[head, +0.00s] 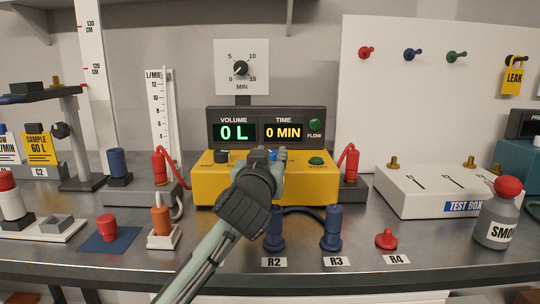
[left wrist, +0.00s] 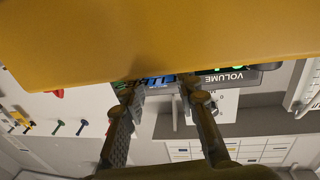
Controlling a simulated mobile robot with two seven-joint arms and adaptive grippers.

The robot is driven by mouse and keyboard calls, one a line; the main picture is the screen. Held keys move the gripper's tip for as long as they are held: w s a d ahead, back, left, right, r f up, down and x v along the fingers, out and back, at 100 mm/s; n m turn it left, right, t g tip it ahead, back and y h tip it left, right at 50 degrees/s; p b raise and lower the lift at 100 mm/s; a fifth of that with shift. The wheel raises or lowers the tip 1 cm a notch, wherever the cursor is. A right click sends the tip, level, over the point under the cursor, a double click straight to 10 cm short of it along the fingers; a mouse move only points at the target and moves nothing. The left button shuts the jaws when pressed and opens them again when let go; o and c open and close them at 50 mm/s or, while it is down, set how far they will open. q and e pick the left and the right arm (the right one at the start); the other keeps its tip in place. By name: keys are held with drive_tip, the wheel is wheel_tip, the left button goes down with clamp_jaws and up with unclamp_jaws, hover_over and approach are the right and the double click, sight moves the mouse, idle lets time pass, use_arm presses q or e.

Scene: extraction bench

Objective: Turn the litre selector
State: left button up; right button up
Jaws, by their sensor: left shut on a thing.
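The yellow pump unit (head: 212,190) stands at the middle of the bench. Its display panel (head: 266,127) reads VOLUME 0 L and TIME 0 MIN. My left gripper (head: 268,156) reaches over the middle of the unit's top and is shut on a control there, which I take to be the litre selector; the gripper mostly hides it in the head view. In the left wrist view, a blue patch (left wrist: 158,82) shows between the two fingers, close under the yellow housing (left wrist: 150,35). The knob's pointer and setting cannot be read. My right gripper is not in view.
A dark knob (head: 222,157) and a green button (head: 316,161) flank the gripper on the unit. Red plugs (head: 158,167) stand beside it. Blue plugs (head: 332,229) stand in front, right of my arm. A white test box (head: 425,190) is at right.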

use_arm(q)
drive_tip(key=shift+a+m+h, duration=0.1)
drive_tip(key=shift+m+h, duration=0.2)
drive_tip(key=shift+h, duration=0.2)
drive_tip(key=m+h, duration=0.1)
drive_tip(key=m+g+h, duration=0.1)
drive_tip(key=h, duration=0.1)
drive_tip(key=m+g+h, duration=0.1)
drive_tip(key=h, duration=0.1)
drive_tip(key=shift+w+a, duration=0.15)
drive_tip(key=shift+a, duration=0.2)
drive_tip(key=shift+w+a+m+g+h, duration=0.1)
drive_tip(key=shift+m+g+h, duration=1)
drive_tip(key=shift+m+h, duration=0.35)
drive_tip(key=shift+m+g+h, duration=0.25)
drive_tip(key=shift+g+h, duration=0.05)
drive_tip(key=shift+h, duration=0.15)
drive_tip(key=o, duration=1.2)
drive_tip(key=shift+c, duration=0.2)
wheel_tip(320, 180, up, 10)
drive_tip(key=shift+r, duration=0.1)
